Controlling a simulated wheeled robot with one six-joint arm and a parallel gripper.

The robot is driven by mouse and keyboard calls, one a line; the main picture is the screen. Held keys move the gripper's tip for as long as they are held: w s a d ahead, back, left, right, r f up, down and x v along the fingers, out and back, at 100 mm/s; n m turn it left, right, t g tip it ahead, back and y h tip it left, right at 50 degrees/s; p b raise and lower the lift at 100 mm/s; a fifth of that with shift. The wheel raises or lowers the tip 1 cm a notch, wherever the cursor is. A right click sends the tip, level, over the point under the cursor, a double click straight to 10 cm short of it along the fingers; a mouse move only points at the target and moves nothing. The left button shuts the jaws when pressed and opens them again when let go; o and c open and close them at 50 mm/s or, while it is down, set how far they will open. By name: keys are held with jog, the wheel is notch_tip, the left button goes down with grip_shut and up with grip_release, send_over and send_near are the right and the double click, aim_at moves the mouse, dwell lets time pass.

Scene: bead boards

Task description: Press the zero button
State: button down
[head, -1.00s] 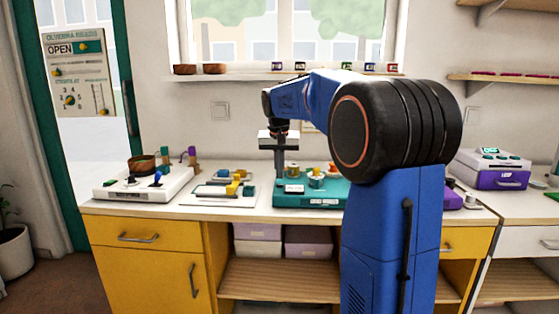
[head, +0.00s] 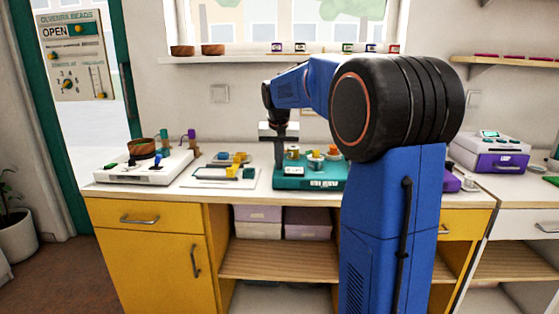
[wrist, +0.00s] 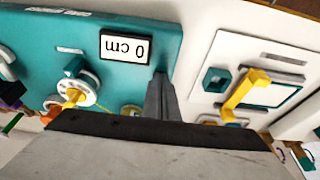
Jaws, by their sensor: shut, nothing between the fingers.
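A teal device (head: 310,184) stands on the desk, with a small white display (head: 293,171) at its left front. In the wrist view the teal top (wrist: 180,45) carries the display (wrist: 125,47), which reads "0 cm" upside down. A white dial with a yellow pointer (wrist: 75,97) is beside it. I cannot make out which part is the zero button; some of the top is hidden behind my gripper. My gripper (head: 280,166) is shut and empty, pointing down at the device's left edge. Its tips (wrist: 160,76) show close to the display; I cannot tell whether they touch anything.
Left of the device is a white board (head: 219,183) with yellow and teal parts. Further left is a white unit (head: 140,177) with a brown bowl (head: 141,147). A purple and white box (head: 490,156) stands at the right. A window sill (head: 235,57) runs behind.

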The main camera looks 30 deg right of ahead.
jog(key=shift+s+f, duration=0.1)
jog(key=shift+f, duration=0.45)
notch_tip(320, 180, up, 5)
jog(key=shift+f, duration=0.1)
jog(key=v, duration=1)
jog(key=shift+a, duration=0.1)
jog(key=s+a+f+n, duration=0.1)
jog(key=s+a+f, duration=0.25)
jog(key=s, duration=0.25)
jog(key=s+a+f+n+t, duration=0.1)
jog(key=s+a+f, duration=0.25)
jog(key=s, duration=0.35)
jog(key=s+a+f+n, duration=0.2)
jog(key=s+a, duration=0.2)
jog(key=s, duration=0.2)
jog(key=s+a+f+n+y, duration=0.1)
jog(key=s+a+f, duration=0.2)
jog(key=s+f, duration=0.5)
jog(key=s+a+f+n+t, duration=0.1)
jog(key=s+a+f, duration=0.1)
jog(key=s+f, duration=0.6)
jog(key=shift+s+a+f+n+y, duration=0.35)
jog(key=shift+a+f+n+y, duration=0.05)
